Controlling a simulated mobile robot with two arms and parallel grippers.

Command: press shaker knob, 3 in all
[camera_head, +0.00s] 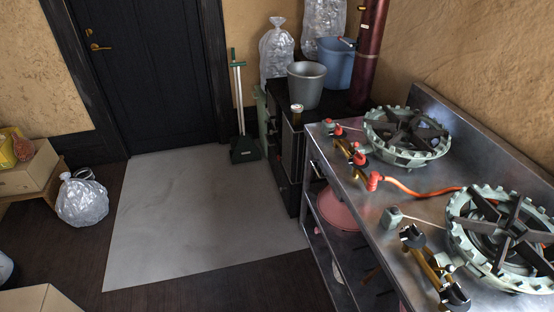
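I cannot make out a shaker or its knob for certain. A small dark cylinder with a pale round top (296,108) stands upright at the front edge of the black cabinet, left of the steel counter; it is too small to tell what it is. Neither of my grippers is in view, and nothing is seen touching this object.
Two green-grey gas burners (408,135) with red and black valve knobs sit on the steel counter (345,205). A grey bucket (306,86) and blue bucket (337,68) stand behind. A pale mat (200,205) leaves clear floor before the dark door (145,70).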

